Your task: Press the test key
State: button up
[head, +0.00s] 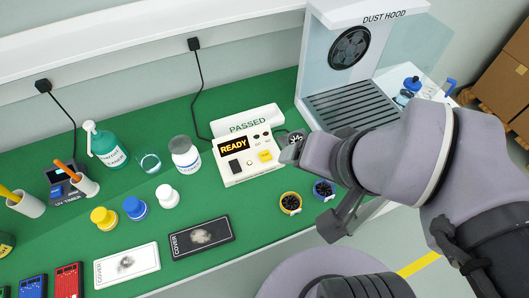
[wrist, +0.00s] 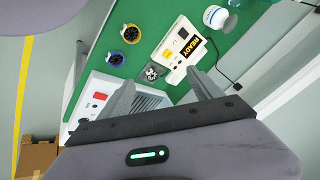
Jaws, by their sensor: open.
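The white tester (head: 245,160) stands on the green bench with a lit READY display (head: 233,146). On its face are a dark square (head: 235,166) and a small yellow key (head: 265,156); its lettering is too small to read. The tester also shows in the wrist view (wrist: 178,52), ahead of the fingers.
A yellow fan (head: 290,203) and a blue fan (head: 323,190) lie near the bench's front edge. The dust hood (head: 352,70) stands behind my arm. Bottles (head: 184,155), stamps (head: 167,196) and black and white cover pads (head: 203,238) fill the left.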

grip_shut()
dwell(0.4)
dwell(1.1)
dwell(0.3)
